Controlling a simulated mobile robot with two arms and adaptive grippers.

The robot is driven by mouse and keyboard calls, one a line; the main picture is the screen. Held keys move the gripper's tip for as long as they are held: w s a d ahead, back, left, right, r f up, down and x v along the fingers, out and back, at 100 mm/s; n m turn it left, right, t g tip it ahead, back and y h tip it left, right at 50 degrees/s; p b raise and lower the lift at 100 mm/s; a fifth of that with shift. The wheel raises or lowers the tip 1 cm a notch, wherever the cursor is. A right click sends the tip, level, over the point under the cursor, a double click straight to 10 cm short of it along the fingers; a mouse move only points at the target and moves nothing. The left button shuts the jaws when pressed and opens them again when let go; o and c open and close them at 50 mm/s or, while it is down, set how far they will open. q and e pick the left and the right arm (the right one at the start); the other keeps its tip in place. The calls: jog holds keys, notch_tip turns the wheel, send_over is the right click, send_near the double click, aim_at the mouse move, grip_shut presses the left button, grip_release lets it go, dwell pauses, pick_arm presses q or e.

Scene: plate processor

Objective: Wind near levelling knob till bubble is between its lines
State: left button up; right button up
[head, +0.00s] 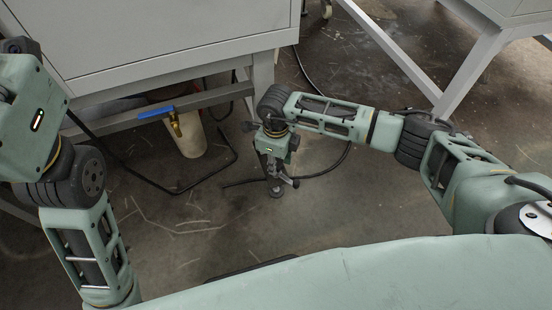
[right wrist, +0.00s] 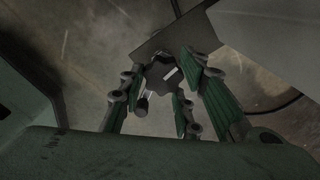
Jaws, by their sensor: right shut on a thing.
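The near levelling knob (right wrist: 156,72) is a dark, lobed knob under a grey plate in the right wrist view. My right gripper (right wrist: 163,82) is shut on it, with fingers on both sides. In the head view my right gripper (head: 279,174) points down at the machine's near foot (head: 277,193), close to the floor, and mostly hides the knob. A small pale rectangle (right wrist: 172,76) shows at the knob; I cannot tell what it is. No bubble or level lines can be made out. My left arm shows at the left, but its gripper is out of view.
A grey cabinet-like machine (head: 170,40) stands at the back left. Under it are a blue-handled valve (head: 156,114) and a pale container (head: 190,138). Black hoses (head: 200,182) lie on the floor near the foot. A grey frame leg (head: 468,72) stands at the right.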

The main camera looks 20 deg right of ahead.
jog(key=shift+s+a+f, duration=0.1)
jog(key=shift+s, duration=0.2)
jog(key=o, duration=1.1)
jog(key=shift+w, duration=0.1)
jog(key=shift+w+r, duration=0.1)
jog(key=shift+r, duration=0.4)
notch_tip(320, 180, up, 11)
